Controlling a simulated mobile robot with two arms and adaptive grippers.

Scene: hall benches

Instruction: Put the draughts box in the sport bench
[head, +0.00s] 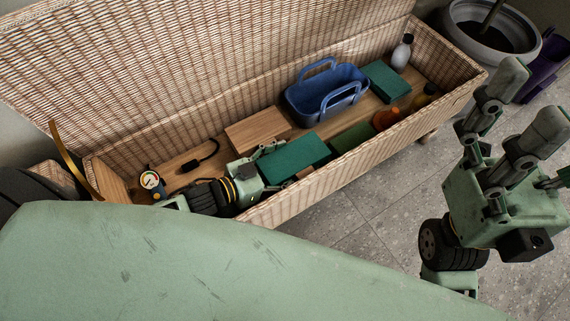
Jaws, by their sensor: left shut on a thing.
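The wicker bench (330,192) stands with its lid raised, showing a wooden floor with several things in it. My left gripper (280,166) reaches down inside the bench. It is shut on a flat teal-green box (297,155), which I take to be the draughts box; no label is readable. The box is low inside the bench, close to the front wall. I cannot tell whether its underside touches the floor. My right gripper (527,106) is outside the bench at the right, fingers spread and empty.
In the bench are a wooden box (257,126), blue caddy (325,96), another teal box (385,82), dark green box (353,138), grey bottle (402,53), orange item (385,118) and gauge (151,183). A grey planter (480,40) stands behind at right. Floor in front looks clear.

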